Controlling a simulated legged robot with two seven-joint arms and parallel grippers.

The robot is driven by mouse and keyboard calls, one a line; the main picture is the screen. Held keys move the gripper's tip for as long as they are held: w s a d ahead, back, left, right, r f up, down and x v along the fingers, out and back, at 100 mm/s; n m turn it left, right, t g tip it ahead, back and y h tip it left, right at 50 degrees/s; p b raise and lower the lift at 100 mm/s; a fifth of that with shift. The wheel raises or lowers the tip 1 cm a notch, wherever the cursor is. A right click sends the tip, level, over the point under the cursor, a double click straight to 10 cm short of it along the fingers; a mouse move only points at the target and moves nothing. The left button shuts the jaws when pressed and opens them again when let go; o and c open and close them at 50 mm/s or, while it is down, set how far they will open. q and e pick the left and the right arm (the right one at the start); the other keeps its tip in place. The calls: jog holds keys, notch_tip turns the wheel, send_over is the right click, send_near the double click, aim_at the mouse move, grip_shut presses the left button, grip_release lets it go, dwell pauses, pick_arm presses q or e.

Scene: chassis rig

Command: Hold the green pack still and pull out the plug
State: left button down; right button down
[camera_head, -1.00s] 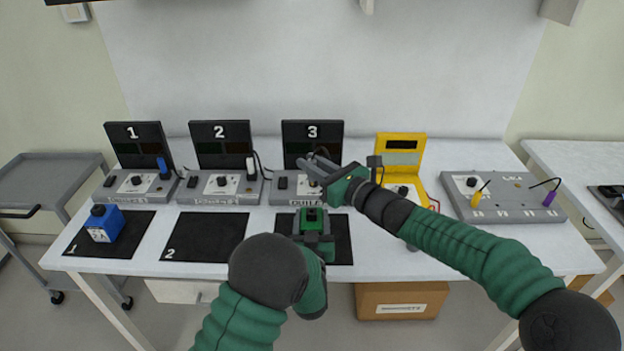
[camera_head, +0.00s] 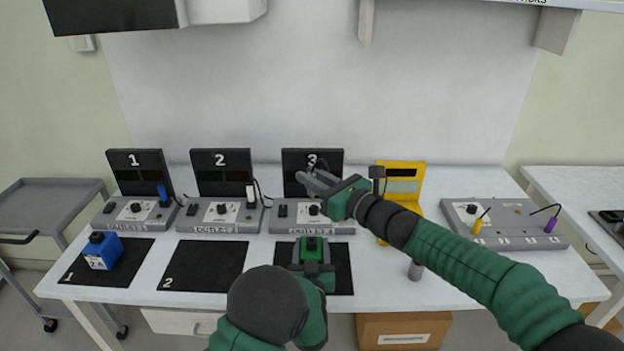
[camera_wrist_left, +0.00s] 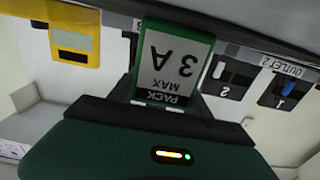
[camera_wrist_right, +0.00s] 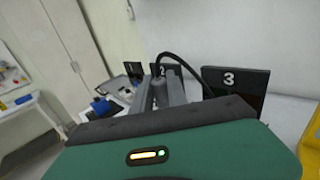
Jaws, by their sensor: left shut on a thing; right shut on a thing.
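The green pack (camera_head: 311,244) stands on the third black mat. Its label, reading "PACK MAX 3 A", shows upside down in the left wrist view (camera_wrist_left: 172,65). My left gripper (camera_head: 313,268) is shut on the pack from the near side. My right gripper (camera_head: 309,180) is in front of the panel marked 3 (camera_head: 296,161), above the outlet 3 base (camera_head: 338,227). A black cord (camera_wrist_right: 182,62) loops from between the fingers to the right in the right wrist view.
Outlets 1 (camera_head: 127,215) and 2 (camera_head: 218,217) stand to the left with blue and white plugs. A blue pack (camera_head: 103,252) is on mat 1; mat 2 (camera_head: 203,266) is empty. A yellow device (camera_head: 412,190) and a grey board (camera_head: 500,222) stand to the right.

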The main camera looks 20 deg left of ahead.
pick_arm(q)
jog(key=shift+c, duration=2)
grip_release()
jog(key=v, duration=1.1)
jog(key=shift+s+d, duration=0.1)
jog(key=shift+s, duration=0.3)
